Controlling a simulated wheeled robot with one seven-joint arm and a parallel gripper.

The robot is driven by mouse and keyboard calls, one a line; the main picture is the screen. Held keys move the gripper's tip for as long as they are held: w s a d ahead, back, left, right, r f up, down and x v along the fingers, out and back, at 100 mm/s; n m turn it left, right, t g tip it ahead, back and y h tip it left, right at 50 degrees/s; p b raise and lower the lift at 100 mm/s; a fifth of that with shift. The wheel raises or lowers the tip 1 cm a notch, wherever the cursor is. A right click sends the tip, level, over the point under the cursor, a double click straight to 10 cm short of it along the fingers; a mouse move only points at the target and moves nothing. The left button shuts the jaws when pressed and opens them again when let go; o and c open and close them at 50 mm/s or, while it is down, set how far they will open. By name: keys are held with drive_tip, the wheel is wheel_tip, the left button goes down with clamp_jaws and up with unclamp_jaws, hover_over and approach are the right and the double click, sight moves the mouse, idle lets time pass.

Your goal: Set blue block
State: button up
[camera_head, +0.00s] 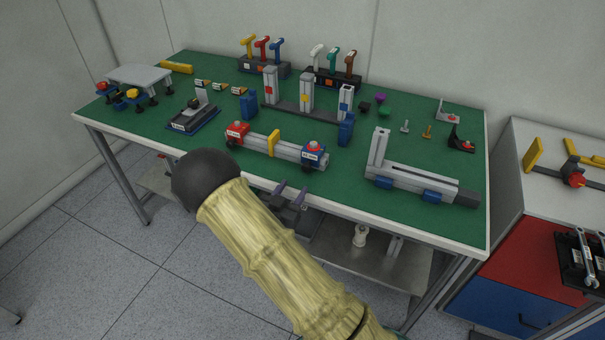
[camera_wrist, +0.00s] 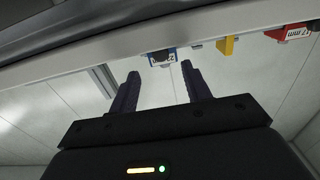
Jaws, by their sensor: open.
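A blue block (camera_head: 314,152) with a white label and a red top sits at the right end of a grey profile (camera_head: 283,148) on the green table. In the wrist view a labelled blue block (camera_wrist: 163,56) shows beyond my fingertips. A red block (camera_head: 237,131) is at the profile's left end, and a yellow piece (camera_head: 273,142) is between them. The red block (camera_wrist: 288,33) and yellow piece (camera_wrist: 228,46) also show in the wrist view. My gripper (camera_head: 290,192) is open and empty by the table's front edge, apart from the blue block; its fingers (camera_wrist: 160,76) have nothing between them.
Two plain blue pieces (camera_head: 248,106) (camera_head: 346,129) stand by an upright profile frame (camera_head: 290,109). An L-shaped profile (camera_head: 415,178) with blue parts lies right. Coloured-handled tools (camera_head: 262,52) stand behind. My arm crosses in front of the table. A side cabinet (camera_head: 520,262) stands right.

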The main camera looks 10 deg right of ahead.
sight(305, 171)
drive_tip(key=x, duration=0.7)
drive_tip(key=shift+w+d, duration=0.15)
drive_tip(key=shift+w, duration=0.05)
clamp_jaws()
